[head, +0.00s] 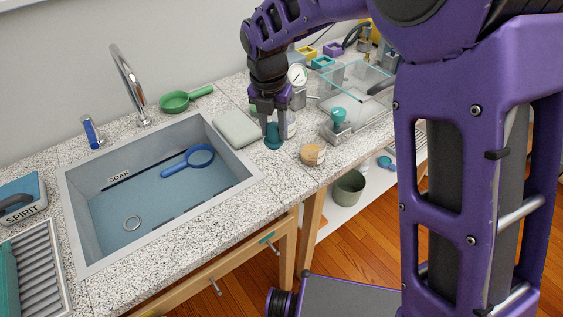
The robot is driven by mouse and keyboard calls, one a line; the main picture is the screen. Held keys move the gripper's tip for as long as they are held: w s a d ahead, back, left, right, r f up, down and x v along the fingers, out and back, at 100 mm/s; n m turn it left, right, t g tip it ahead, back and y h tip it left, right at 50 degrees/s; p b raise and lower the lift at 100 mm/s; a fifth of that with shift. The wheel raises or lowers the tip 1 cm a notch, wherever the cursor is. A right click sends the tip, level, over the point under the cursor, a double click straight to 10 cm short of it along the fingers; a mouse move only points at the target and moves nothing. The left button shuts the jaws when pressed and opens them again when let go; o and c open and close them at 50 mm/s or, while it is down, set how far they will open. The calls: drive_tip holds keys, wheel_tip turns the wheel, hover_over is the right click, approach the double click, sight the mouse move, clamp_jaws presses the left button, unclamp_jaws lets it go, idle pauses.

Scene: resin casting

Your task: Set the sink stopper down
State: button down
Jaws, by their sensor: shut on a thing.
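My gripper (273,127) points down over the counter, right of the sink. It is shut on a small dark teal piece (273,138), which looks like the sink stopper. The piece is upright at or just above the counter top; I cannot tell whether it touches. The grey sink (160,132) holds bluish water, with a blue-handled round tool (190,162) in it.
A pale grey-green block (236,128) lies left of my gripper, and a small tan-topped jar (312,154) stands to its right. A grey device with a teal knob (338,117) and a clear box (358,88) stand farther right. A green strainer (176,102) lies behind the sink.

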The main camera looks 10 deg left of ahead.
drive_tip(key=shift+d, duration=0.4)
wheel_tip(320, 180, down, 10)
drive_tip(key=shift+s+r+b, duration=0.1)
drive_tip(key=shift+r+b, duration=0.05)
drive_tip(key=shift+b, duration=0.25)
drive_tip(key=shift+f, duration=0.2)
drive_tip(key=c, duration=0.5)
unclamp_jaws()
drive_tip(key=shift+r, duration=0.1)
drive_tip(key=r, duration=0.4)
drive_tip(key=s+r, duration=0.1)
drive_tip(key=r, duration=0.3)
drive_tip(key=r+p, duration=0.1)
drive_tip(key=r, duration=0.3)
drive_tip(key=shift+s+r, duration=0.1)
drive_tip(key=shift+s, duration=0.1)
